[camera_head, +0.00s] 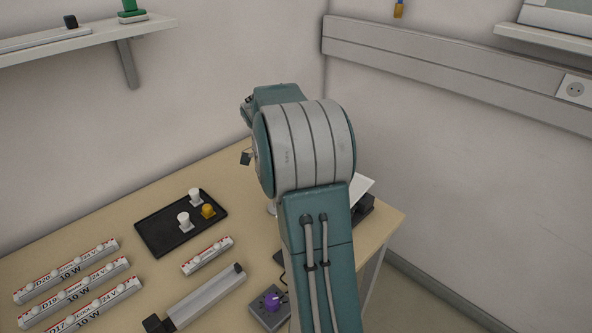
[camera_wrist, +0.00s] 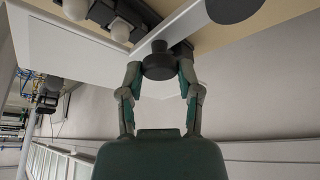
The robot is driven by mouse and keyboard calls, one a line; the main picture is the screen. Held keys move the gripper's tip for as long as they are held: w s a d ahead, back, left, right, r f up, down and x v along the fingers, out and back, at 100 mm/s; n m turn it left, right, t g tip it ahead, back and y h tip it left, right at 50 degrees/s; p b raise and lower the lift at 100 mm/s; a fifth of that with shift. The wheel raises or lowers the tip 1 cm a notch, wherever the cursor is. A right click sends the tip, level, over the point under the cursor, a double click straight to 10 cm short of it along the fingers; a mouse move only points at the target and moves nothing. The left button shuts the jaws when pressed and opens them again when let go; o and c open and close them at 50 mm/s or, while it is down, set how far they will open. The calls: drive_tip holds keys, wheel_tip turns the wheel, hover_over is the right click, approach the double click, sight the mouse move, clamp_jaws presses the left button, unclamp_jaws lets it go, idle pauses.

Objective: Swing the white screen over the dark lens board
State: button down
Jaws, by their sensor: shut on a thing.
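My gripper (camera_wrist: 159,72) is shut on a dark round knob (camera_wrist: 158,64) in the wrist view, one finger on each side. A large white panel (camera_wrist: 62,50), which looks like the white screen, spreads to the left of the knob. A white sheet (camera_head: 361,187) shows just right of my arm in the head view, above a dark block (camera_head: 364,208). I cannot tell surely which dark part is the lens board. A small dark square plate (camera_head: 246,157) stands left of my arm. My arm hides the gripper and most of the device in the head view.
A black tray (camera_head: 160,240) with two white lamps and a yellow one lies left of my arm. Labelled lamp strips (camera_head: 66,271), a grey bar (camera_head: 205,299) and a control box with a purple knob (camera_head: 270,307) lie nearer. The wall stands close behind.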

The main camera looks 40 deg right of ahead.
drive_tip(key=shift+a+f+m+y, duration=0.3)
drive_tip(key=shift+a+m, duration=0.15)
drive_tip(key=shift+m, duration=0.15)
drive_tip(key=shift+c, duration=1.5)
unclamp_jaws()
drive_tip(key=shift+w+r, duration=0.1)
drive_tip(key=shift+r, duration=0.05)
drive_tip(key=shift+g, duration=0.3)
drive_tip(key=v, duration=1.2)
